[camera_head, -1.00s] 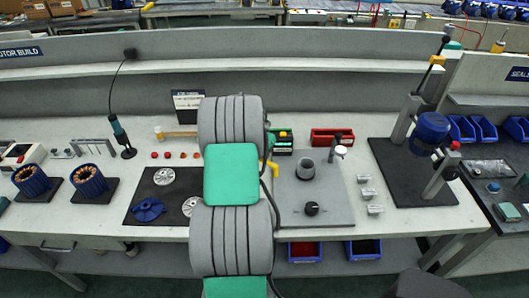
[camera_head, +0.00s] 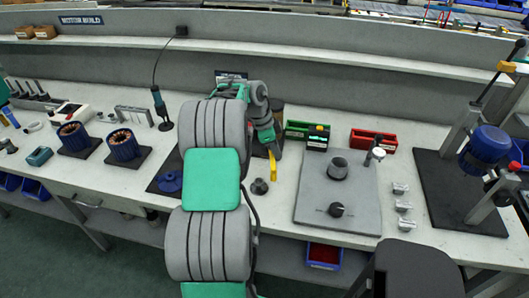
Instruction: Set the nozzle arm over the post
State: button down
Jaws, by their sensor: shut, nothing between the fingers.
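A grey plate fixture (camera_head: 310,200) lies on the bench right of my arm. On it stand a short grey round post (camera_head: 337,169) and a black knob (camera_head: 336,210). A thin upright piece with a pale rounded end (camera_head: 377,153), probably the nozzle arm, is at the plate's back right corner, beside the post and not over it. My gripper (camera_head: 273,166) is low over the bench, left of the plate, with its yellow fingers shut and empty. It is apart from the nozzle arm and post. My arm hides part of the bench.
A green bin (camera_head: 307,131) and a red bin (camera_head: 373,140) stand behind the plate. A small dark flanged part (camera_head: 260,187) lies between my arm and the plate. Silver blocks (camera_head: 401,188) lie to the right, before a blue motor stand (camera_head: 485,147).

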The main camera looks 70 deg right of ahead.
jog(key=shift+w+a+m+y, duration=0.25)
jog(key=shift+w+a+m, duration=0.05)
jog(key=shift+w+m, duration=0.6)
jog(key=shift+w+a+m+y, duration=0.25)
jog(key=shift+w+a+m, duration=0.05)
jog(key=shift+w+m, duration=0.55)
jog(key=shift+w, duration=0.1)
jog(key=s+b, duration=0.1)
jog(key=s, duration=0.2)
jog(key=shift+d+f, duration=0.1)
jog(key=s+p+v, duration=0.1)
jog(key=p+v, duration=0.4)
jog(key=v, duration=0.4)
jog(key=shift+r, duration=0.55)
